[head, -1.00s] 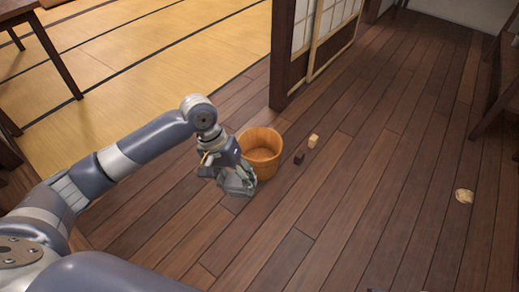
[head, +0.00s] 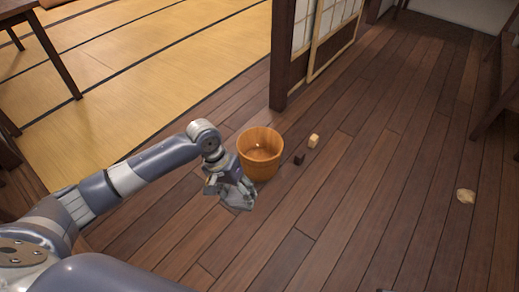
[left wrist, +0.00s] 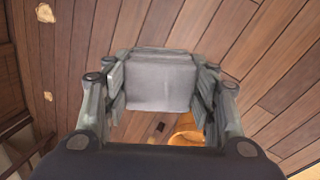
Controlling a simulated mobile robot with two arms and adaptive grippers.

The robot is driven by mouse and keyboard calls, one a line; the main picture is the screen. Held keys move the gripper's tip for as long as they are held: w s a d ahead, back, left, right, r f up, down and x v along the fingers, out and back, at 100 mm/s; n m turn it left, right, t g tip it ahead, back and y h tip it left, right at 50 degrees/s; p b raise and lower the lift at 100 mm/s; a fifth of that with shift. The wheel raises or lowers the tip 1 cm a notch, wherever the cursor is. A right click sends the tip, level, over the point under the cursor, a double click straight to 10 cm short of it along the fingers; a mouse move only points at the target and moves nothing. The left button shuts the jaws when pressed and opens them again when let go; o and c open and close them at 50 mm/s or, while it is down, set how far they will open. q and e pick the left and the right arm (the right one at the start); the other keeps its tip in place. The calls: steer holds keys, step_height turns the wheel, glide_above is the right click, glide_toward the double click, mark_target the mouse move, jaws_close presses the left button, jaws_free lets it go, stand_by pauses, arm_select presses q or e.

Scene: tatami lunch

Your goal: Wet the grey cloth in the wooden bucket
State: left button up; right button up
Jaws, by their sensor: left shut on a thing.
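The wooden bucket (head: 259,162) stands upright on the plank floor in the head view, and part of it shows in the left wrist view (left wrist: 187,133). My left gripper (head: 240,200) is just in front of the bucket and a little to its left in the picture. In the left wrist view the grey cloth (left wrist: 160,85) is between the two fingers, and the gripper is shut on it. In the head view the cloth is hard to tell from the grey fingers. The bucket's lower inside is partly hidden. My right gripper is not in view.
A dark block (head: 299,158) and a light block (head: 314,140) lie right of the bucket. A crumpled beige thing (head: 465,196) lies farther right. A sliding-door post (head: 283,60) stands behind the bucket. Tatami (head: 150,60) lies at upper left. The right floor is mostly clear.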

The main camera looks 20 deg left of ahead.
mark_target(239, 203)
arm_select(q)
steer(key=shift+f, duration=0.8)
steer(key=shift+f+b, duration=0.45)
steer(key=shift+f, duration=0.9)
steer(key=shift+f+b, duration=0.55)
steer(key=shift+f, duration=1.1)
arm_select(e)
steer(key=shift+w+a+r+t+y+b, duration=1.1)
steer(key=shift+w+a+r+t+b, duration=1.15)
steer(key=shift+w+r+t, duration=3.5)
arm_select(q)
step_height(239, 203, down, 17)
steer(key=b, duration=0.3)
steer(key=shift+r, duration=0.2)
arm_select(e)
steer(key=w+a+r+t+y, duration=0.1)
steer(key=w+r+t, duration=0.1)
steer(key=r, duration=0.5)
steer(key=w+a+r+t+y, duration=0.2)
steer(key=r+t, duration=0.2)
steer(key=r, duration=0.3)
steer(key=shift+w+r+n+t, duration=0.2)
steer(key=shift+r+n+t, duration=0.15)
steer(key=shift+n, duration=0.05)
